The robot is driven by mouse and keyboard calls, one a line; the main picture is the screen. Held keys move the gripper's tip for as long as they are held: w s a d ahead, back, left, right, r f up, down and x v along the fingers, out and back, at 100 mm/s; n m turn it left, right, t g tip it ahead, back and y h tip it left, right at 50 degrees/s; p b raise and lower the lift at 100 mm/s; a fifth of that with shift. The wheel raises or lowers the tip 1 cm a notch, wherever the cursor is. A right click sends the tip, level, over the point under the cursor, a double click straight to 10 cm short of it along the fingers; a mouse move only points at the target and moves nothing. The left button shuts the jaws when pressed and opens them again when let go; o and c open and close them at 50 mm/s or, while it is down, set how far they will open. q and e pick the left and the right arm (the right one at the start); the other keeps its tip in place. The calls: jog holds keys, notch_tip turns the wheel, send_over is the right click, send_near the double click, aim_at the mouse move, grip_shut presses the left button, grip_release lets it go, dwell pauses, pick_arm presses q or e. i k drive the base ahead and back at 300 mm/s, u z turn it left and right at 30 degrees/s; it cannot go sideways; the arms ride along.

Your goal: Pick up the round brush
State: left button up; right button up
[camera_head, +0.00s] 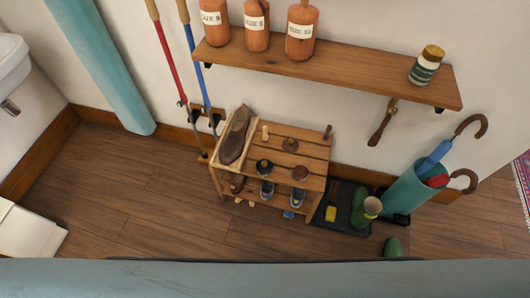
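Several small objects stand on the slatted top of a wooden shoe rack (316,151). Among them are a dark round piece with a light knob (264,167), a dark round piece farther back (290,145) and a reddish-brown round piece (300,174). I cannot tell which of these is the round brush. A pale upright peg-like piece (265,132) and a darker one (328,132) stand near the rack's back edge. A brown shoe (235,135) lies on the rack's left side. Neither of my grippers is in view.
A dark tray (346,222) with green boots and a teal umbrella stand (408,192) are to the right. Wooden floor (150,205) is clear at left.

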aim_at(264, 137)
jog(key=z, duration=0.5)
jog(key=i, duration=0.85)
jog(key=z, duration=0.1)
